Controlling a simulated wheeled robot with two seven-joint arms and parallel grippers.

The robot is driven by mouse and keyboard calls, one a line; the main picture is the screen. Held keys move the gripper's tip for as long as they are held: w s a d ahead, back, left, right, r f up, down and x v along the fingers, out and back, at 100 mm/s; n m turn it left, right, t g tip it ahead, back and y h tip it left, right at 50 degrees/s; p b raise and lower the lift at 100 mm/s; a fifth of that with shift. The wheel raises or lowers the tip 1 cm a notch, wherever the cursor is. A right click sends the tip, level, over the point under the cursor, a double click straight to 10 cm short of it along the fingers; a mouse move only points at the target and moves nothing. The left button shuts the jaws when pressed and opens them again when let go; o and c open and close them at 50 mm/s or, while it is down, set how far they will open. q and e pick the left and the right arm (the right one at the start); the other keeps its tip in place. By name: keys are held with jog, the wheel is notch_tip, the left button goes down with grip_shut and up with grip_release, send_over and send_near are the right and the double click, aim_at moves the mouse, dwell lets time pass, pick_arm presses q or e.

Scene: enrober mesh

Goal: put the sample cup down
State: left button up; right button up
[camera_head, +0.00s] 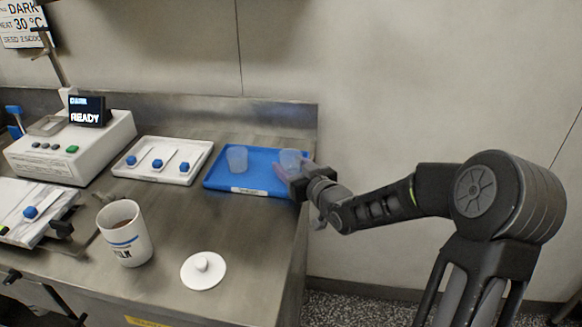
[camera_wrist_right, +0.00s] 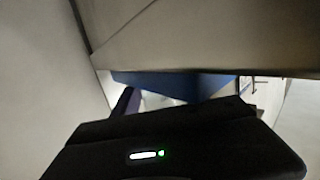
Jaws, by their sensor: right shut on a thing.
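My right gripper (camera_head: 288,172) reaches in from the right and is shut on a translucent sample cup (camera_head: 290,158). It holds the cup upright at the right end of the blue tray (camera_head: 213,181). I cannot tell whether the cup's base touches the tray. A second translucent cup (camera_head: 237,158) stands on the tray's left part. In the right wrist view the dark gripper body fills the bottom, and a blue strip of the tray (camera_wrist_right: 165,82) shows beyond it. The held cup is not clear there. My left gripper is not seen.
A white tray with blue-handled tools (camera_head: 190,178) lies left of the blue tray. A machine reading READY (camera_head: 112,134) stands farther left. The steel counter (camera_head: 250,215) before the blue tray is clear.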

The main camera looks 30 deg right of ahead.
jog(key=o, duration=1.4)
jog(key=shift+f, duration=0.1)
jog(key=shift+r+p, duration=0.4)
jog(key=shift+p, duration=0.1)
jog(key=shift+d+r+p, duration=0.1)
jog(key=shift+r+p, duration=0.25)
jog(key=shift+p, duration=0.1)
jog(key=s, duration=0.4)
jog(key=s+r, duration=0.1)
jog(key=s, duration=0.3)
jog(key=s+b, duration=0.1)
jog(key=s, duration=0.3)
jog(key=shift+d+r, duration=0.15)
jog(key=shift+r, duration=0.15)
